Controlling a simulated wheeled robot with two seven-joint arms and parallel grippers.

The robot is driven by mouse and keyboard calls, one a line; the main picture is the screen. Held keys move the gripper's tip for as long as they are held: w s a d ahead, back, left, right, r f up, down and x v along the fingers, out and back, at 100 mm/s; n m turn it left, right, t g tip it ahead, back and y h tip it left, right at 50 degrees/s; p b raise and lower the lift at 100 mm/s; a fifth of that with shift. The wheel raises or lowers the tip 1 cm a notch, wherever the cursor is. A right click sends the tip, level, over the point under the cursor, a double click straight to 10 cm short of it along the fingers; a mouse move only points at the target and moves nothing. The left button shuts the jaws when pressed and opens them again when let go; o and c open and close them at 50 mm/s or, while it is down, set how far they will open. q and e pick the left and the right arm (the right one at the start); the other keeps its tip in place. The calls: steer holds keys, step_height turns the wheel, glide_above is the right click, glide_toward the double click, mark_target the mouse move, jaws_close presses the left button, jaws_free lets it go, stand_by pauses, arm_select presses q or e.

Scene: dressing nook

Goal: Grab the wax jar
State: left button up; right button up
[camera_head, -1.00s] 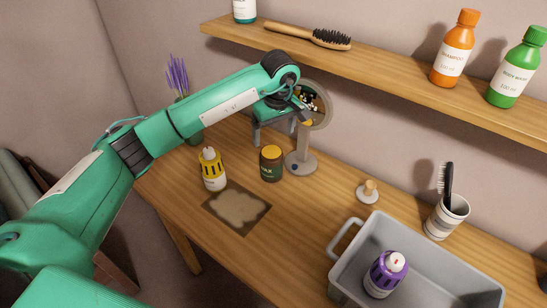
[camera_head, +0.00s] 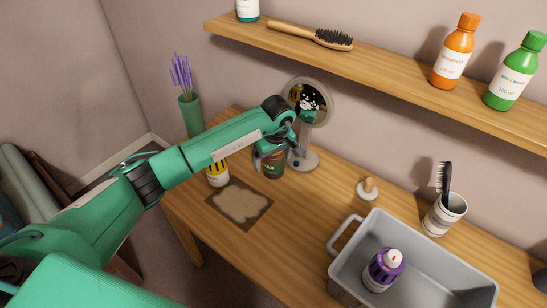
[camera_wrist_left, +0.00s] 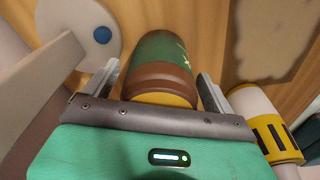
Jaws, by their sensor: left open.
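The wax jar (camera_head: 273,171), dark with a green label, stands on the wooden table in front of the round mirror. Its top is mostly hidden by my left gripper (camera_head: 270,155) in the head view. In the left wrist view the jar (camera_wrist_left: 165,52) shows its green label, brown shoulder and part of a yellow lid. My left gripper (camera_wrist_left: 158,84) is open, with one finger on each side of the jar. I see a gap beside the right finger; contact on the left is unclear. My right gripper is not in view.
The yellow bottle (camera_head: 217,174) stands close left of the jar, partly behind my arm. The mirror (camera_head: 303,158) stands close on the right. A stained mat (camera_head: 240,206) lies in front. A grey bin (camera_head: 340,275) holds a purple bottle (camera_head: 383,269). A shelf (camera_head: 390,70) hangs above.

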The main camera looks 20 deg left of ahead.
arm_select(q)
steer(key=c, duration=1.2)
steer(key=shift+c, duration=0.2)
steer(key=shift+w, duration=0.1)
